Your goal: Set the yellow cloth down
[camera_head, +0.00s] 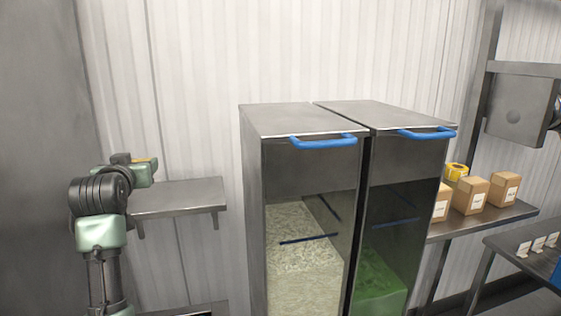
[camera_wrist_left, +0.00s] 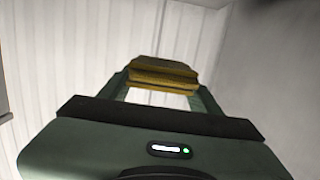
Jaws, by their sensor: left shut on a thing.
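The yellow cloth (camera_wrist_left: 162,75) is a folded yellow-brown bundle between the fingertips of my left gripper (camera_wrist_left: 162,88) in the left wrist view. The gripper is shut on it. In the head view my left gripper (camera_head: 150,168) is at the left, by the wall shelf (camera_head: 180,197), and only a thin yellow edge of the cloth (camera_head: 143,159) shows there. I cannot tell whether the cloth touches the shelf. My right gripper is not in view.
Two metal bins with blue handles (camera_head: 322,141) (camera_head: 427,132) stand in the middle, holding pale rice and green contents. Cardboard boxes (camera_head: 470,196) and a yellow roll (camera_head: 455,171) sit on a right shelf. The left shelf's visible top is bare.

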